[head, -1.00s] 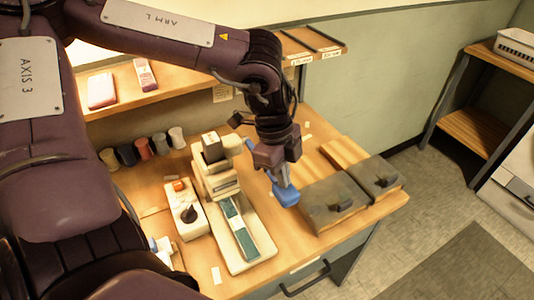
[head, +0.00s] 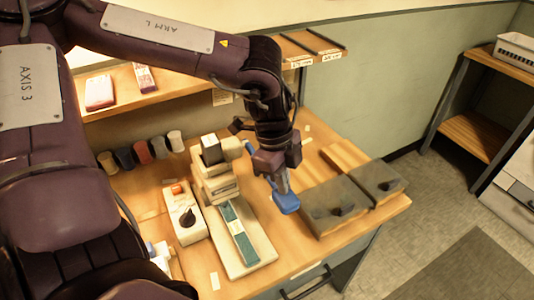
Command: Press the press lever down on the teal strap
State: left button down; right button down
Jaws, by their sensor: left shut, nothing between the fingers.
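The cream press (head: 222,188) stands on the workbench, with a dark block (head: 211,149) at its top. A pale, rounded part (head: 232,148) beside that block looks like the press lever; it appears raised. The teal strap (head: 238,230) lies flat along the press's cream base, its far end under the press head. My left gripper (head: 284,198) is shut and points down, to the right of the press and apart from it. A blue piece shows at its tip; I cannot tell whether it belongs to the fingers. My right gripper is not in view.
A cream box with a black knob (head: 184,212) stands left of the press. Grey-topped boxes (head: 333,208) sit close to the right of my left gripper. Several thread spools (head: 142,152) line the back, below a wooden shelf (head: 180,88).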

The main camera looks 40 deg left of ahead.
pick_arm(q)
notch_tip(320, 180, up, 14)
jog(key=p, duration=0.8)
jog(key=shift+f+p, duration=0.25)
jog(key=shift+p, duration=0.05)
